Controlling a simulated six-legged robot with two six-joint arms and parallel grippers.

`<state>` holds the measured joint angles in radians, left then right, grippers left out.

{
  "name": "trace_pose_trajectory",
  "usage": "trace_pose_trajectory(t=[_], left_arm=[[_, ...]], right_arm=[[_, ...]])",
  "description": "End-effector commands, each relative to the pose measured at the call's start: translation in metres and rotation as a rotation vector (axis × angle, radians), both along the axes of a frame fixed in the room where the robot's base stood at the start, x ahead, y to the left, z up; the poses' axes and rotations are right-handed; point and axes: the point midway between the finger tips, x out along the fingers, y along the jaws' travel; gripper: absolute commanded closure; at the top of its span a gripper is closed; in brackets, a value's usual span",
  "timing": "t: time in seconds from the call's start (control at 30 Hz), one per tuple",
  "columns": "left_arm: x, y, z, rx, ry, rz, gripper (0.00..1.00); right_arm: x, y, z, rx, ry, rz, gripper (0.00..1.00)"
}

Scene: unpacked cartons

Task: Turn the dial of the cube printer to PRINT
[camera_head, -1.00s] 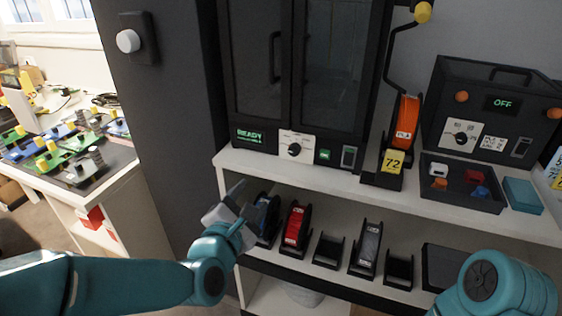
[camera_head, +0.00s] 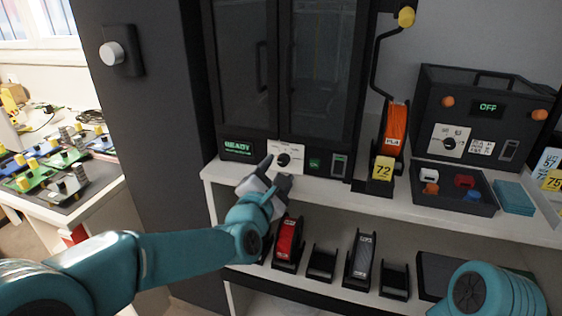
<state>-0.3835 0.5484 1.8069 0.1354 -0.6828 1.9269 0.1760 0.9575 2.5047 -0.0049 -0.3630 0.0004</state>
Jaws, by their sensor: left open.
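The cube printer (camera_head: 285,70) is a tall black cabinet with two dark glass doors, both shut. My left gripper (camera_head: 276,171) is open and empty, just below and in front of the dial, with one finger rising at the dial's left. I cannot tell whether it touches the knob. My right arm shows at the lower right, but its gripper is out of view.
An orange spool (camera_head: 395,124) with a yellow 72 tag (camera_head: 384,168) stands right of the printer. Further right are a black box (camera_head: 484,115) reading OFF and a tray (camera_head: 455,198) of small pieces. A red spool (camera_head: 288,241) and several holders fill the shelf below.

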Motion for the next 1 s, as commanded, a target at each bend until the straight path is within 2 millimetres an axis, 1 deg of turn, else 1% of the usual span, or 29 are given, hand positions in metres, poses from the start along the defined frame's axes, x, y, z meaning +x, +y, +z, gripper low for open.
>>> trace_pose_trajectory(t=[0.03, 0.1, 0.23, 0.4, 0.6, 0.63, 0.67, 0.7, 0.8, 1.0], left_arm=[[0.01, -0.003, 0.0, 0.0, 0.001, 0.0, 0.44], [0.02, -0.005, 0.0, 0.0, 0.001, 0.001, 0.44], [0.033, -0.009, 0.0, 0.0, 0.001, 0.001, 0.44], [0.039, -0.011, -0.001, 0.0, 0.001, 0.0, 0.44], [0.039, -0.011, -0.001, 0.0, 0.001, 0.0, 0.44], [0.039, -0.011, 0.0, 0.0, 0.001, 0.0, 0.47], [0.039, -0.011, 0.0, 0.0, 0.001, 0.001, 0.57], [0.039, -0.011, 0.0, 0.0, 0.001, 0.001, 0.7], [0.039, -0.011, 0.0, 0.0, 0.001, 0.0, 1.0], [0.039, -0.011, -0.001, 0.007, -0.001, 0.0, 1.0]], right_arm=[[0.0, 0.0, 0.003, 0.0, 0.0, 0.0, 1.0], [0.0, 0.0, 0.004, 0.0, 0.0, 0.0, 1.0], [0.0, 0.0, 0.006, 0.0, 0.0, 0.0, 1.0], [0.0, 0.0, 0.006, 0.0, 0.0, 0.0, 1.0], [0.0, 0.0, 0.006, 0.0, 0.0, 0.0, 1.0], [0.0, 0.0, 0.006, 0.0, 0.0, 0.0, 1.0], [0.0, 0.0, 0.006, 0.0, 0.0, 0.0, 1.0], [0.0, 0.0, 0.006, 0.0, 0.0, 0.0, 1.0], [0.0, 0.0, 0.006, 0.0, 0.0, 0.0, 1.0], [0.0, 0.0, 0.005, 0.0, 0.0, 0.0, 1.0]])
